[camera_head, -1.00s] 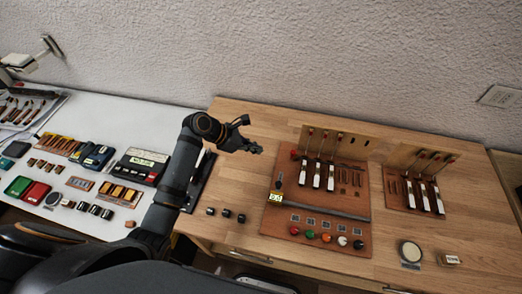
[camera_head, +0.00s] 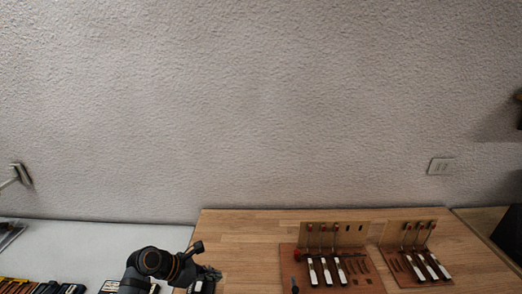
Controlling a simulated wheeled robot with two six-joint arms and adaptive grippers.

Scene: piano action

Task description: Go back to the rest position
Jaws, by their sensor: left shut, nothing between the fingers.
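My left gripper (camera_head: 208,275) is at the bottom of the head view, over the left end of the wooden bench (camera_head: 236,232). It is shut and empty, apart from the piano action parts. My right gripper is not in view. A piano action board (camera_head: 290,261) with white-tipped keys and upright hammers stands on the bench to the right of the gripper. A second, smaller action board (camera_head: 397,262) stands further right. The lower part of the first board is cut off by the picture's edge.
A white table (camera_head: 85,240) with several small boxes at its front adjoins the bench on the left. A rough plaster wall (camera_head: 260,110) with an outlet (camera_head: 440,166) rises behind. Bare wood lies between my left gripper and the first board.

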